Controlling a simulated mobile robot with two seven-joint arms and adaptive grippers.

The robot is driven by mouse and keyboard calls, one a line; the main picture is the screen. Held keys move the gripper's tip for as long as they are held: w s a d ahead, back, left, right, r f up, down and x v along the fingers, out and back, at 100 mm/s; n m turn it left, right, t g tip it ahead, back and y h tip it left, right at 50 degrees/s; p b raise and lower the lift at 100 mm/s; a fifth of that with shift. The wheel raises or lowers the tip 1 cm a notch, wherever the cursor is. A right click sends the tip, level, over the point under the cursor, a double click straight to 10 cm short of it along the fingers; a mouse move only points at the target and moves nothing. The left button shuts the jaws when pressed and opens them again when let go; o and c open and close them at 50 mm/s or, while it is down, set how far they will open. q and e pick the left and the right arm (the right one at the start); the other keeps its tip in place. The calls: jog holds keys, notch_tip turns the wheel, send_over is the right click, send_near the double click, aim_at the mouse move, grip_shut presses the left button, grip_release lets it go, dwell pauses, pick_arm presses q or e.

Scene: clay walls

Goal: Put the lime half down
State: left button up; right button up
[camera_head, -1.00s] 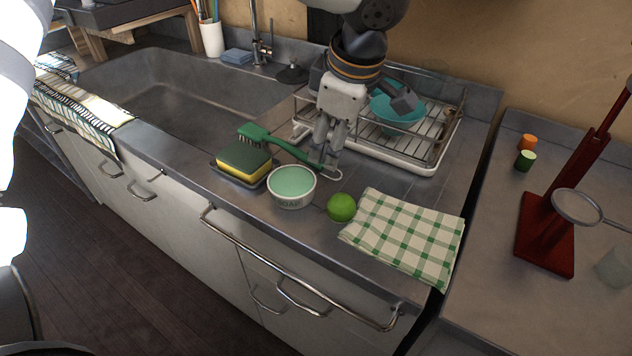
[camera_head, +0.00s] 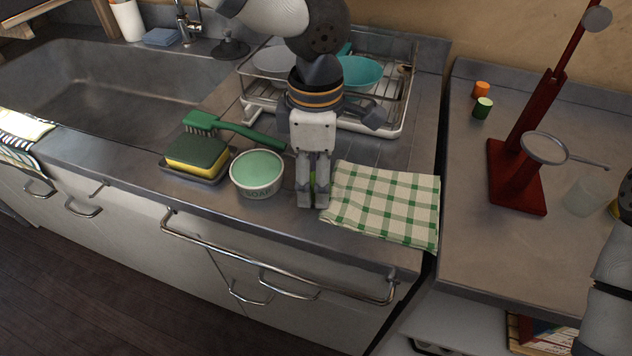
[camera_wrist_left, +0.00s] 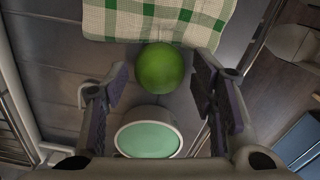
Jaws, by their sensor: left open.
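The lime half (camera_wrist_left: 160,70) shows in the left wrist view as a round green thing on the metal counter, between the cloth and the soap bowl. Its green rounded side faces up; no cut face shows. My left gripper (camera_head: 312,200) points down at it, open, with one finger to each side of it in the left wrist view (camera_wrist_left: 160,85). I cannot tell how far below the fingertips it lies. In the head view the fingers hide nearly all of it. My right gripper is not in view; part of my right arm shows at the right edge.
The soap bowl (camera_head: 257,174) stands close left of the gripper, with a sponge (camera_head: 197,153) and green brush (camera_head: 236,128) beyond. A checked cloth (camera_head: 385,203) lies close right. A dish rack (camera_head: 383,128) stands behind. The counter's front edge is near.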

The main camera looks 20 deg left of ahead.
pick_arm(q)
jog(key=shift+f, duration=0.55)
jog(key=shift+r, duration=0.1)
jog(key=c, duration=1)
